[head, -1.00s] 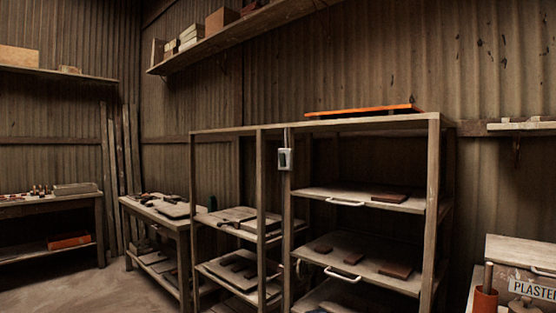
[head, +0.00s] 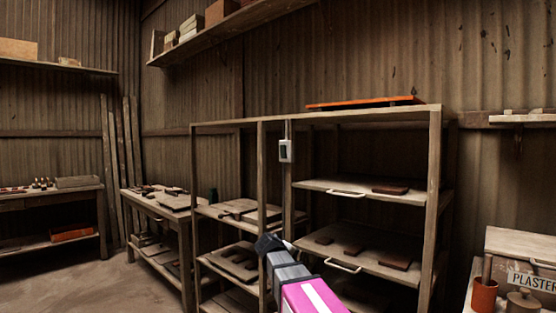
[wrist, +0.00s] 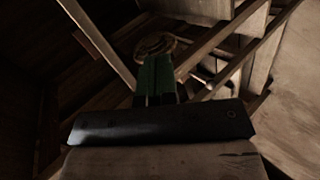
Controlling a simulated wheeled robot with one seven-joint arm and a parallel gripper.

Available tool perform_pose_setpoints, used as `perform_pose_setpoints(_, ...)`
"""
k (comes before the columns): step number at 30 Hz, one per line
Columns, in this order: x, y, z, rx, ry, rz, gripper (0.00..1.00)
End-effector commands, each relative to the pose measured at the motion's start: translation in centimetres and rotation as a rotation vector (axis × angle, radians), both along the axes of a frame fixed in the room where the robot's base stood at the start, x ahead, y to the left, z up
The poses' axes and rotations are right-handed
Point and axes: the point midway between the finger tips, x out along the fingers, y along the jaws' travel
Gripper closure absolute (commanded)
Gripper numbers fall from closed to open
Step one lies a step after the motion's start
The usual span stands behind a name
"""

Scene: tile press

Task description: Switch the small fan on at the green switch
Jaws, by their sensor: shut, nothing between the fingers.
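A small pale box with a dark face (head: 286,150) is fixed to the middle post of the shelf rack in the head view. I cannot make out a green colour on it. I cannot pick out a fan for certain; a round, ring-like thing (wrist: 156,44) shows dimly beyond the fingers in the wrist view, too dark to name. My gripper's dark end (head: 270,243) is in front of the rack, below the box and apart from it. In the wrist view its green fingers (wrist: 155,75) are together and empty.
The wooden rack (head: 437,150) holds sliding boards with brown tiles. An orange panel (head: 365,103) lies on top. A workbench (head: 165,208) stands left of it. A terracotta pot (head: 484,296) and a plaster box (head: 530,280) are at lower right. Floor at lower left is clear.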

Motion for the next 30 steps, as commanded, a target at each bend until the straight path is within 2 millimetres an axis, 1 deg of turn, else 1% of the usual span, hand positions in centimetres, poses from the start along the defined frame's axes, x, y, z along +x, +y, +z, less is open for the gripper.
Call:
perform_pose_setpoints(1, 0.7, 0.8, 1.8, -0.031, -0.022, 0.014, 1.0)
perform_pose_setpoints(5, 1.8, 2.5, 6.2, -0.12, -0.074, 0.047, 1.0)
perform_pose_setpoints(6, 2.1, 3.1, 7.6, -0.147, -0.091, 0.055, 1.0)
perform_pose_setpoints(8, 2.4, 3.9, 9.7, -0.186, -0.115, 0.067, 1.0)
perform_pose_setpoints(9, 2.6, 4.4, 11.2, -0.213, -0.133, 0.074, 1.0)
perform_pose_setpoints(14, 3.0, 6.7, 17.0, -0.318, -0.201, 0.096, 1.0)
perform_pose_setpoints(15, 3.0, 7.4, 18.5, -0.344, -0.218, 0.102, 1.0)
perform_pose_setpoints(17, 3.0, 8.2, 20.8, -0.382, -0.243, 0.107, 1.0)
perform_pose_setpoints(18, 2.9, 8.8, 22.3, -0.407, -0.261, 0.109, 1.0)
perform_pose_setpoints(20, 2.8, 9.7, 24.5, -0.445, -0.287, 0.113, 1.0)
perform_pose_setpoints(24, 2.1, 11.7, 29.8, -0.53, -0.346, 0.114, 1.0)
perform_pose_setpoints(27, 1.4, 13.0, 33.4, -0.586, -0.385, 0.111, 1.0)
perform_pose_setpoints(30, 0.7, 14.0, 36.3, -0.631, -0.417, 0.104, 1.0)
